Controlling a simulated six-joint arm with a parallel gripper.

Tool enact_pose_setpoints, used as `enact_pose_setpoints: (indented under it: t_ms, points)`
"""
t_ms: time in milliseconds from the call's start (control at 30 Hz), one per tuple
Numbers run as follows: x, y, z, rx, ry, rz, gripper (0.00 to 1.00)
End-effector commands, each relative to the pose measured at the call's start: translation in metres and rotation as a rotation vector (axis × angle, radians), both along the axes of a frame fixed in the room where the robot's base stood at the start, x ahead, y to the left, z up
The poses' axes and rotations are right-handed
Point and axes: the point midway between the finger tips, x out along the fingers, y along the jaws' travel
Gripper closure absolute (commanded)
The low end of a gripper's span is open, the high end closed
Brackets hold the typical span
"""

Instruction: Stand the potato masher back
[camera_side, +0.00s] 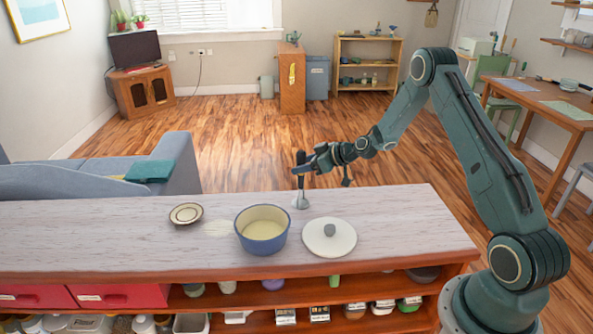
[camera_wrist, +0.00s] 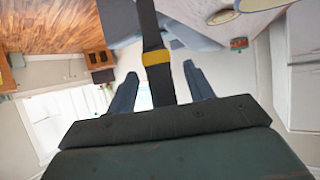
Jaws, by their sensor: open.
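The potato masher (camera_side: 301,184) appears upright near the back edge of the counter, with its dark handle up and its pale head down on the top. My gripper (camera_side: 308,165) is at the upper part of the handle, reaching in from the right. In the wrist view the dark handle (camera_wrist: 148,27) with a yellow band runs between the two fingers of my gripper (camera_wrist: 159,72). The fingers are open, with a gap visible on each side of the handle. The masher's head is out of the wrist view.
The counter (camera_side: 90,235) holds a blue pot (camera_side: 262,241) left of the masher, a white lid with a grey knob (camera_side: 330,238) in front, and a small plate (camera_side: 186,213) farther left. The counter's right end is clear. Open shelves (camera_side: 290,292) below hold jars and packets.

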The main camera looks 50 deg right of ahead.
Motion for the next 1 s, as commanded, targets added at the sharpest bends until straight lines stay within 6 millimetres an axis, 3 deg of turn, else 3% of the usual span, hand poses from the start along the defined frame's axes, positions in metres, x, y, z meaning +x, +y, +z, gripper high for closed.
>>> enact_pose_setpoints:
  t_ms: [1000]
  points:
    - [-0.024,-0.008,0.014,0.000,0.000,-0.001,0.48]
